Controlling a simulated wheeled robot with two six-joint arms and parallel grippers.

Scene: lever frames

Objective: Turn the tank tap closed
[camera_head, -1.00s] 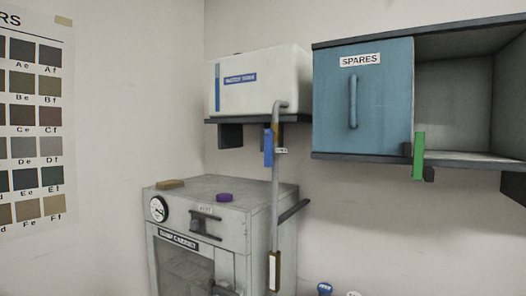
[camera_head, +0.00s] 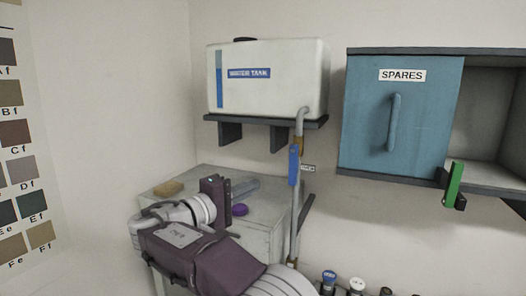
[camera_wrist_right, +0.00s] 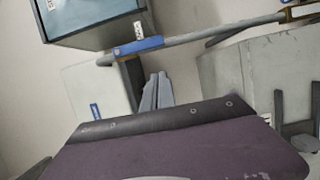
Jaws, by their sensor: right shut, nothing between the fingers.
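The white water tank (camera_head: 285,90) stands on a dark wall shelf. A grey pipe (camera_head: 294,225) runs down from its right side. The tap's blue lever (camera_head: 294,166) lies upright along the pipe, just below a brown fitting; it also shows in the wrist view (camera_wrist_right: 140,47). My right gripper (camera_head: 256,184) is over the cabinet top, left of and a little below the lever and apart from it. Its grey fingers are shut and empty; they also show in the wrist view (camera_wrist_right: 160,78). My left gripper is not in view.
The grey cabinet (camera_head: 262,222) below carries a tan block (camera_head: 168,188) and a purple disc (camera_head: 239,210). A blue SPARES cupboard (camera_head: 400,120) hangs at the right, with a green lever (camera_head: 453,186) at its lower edge. Several small knobs are at the bottom.

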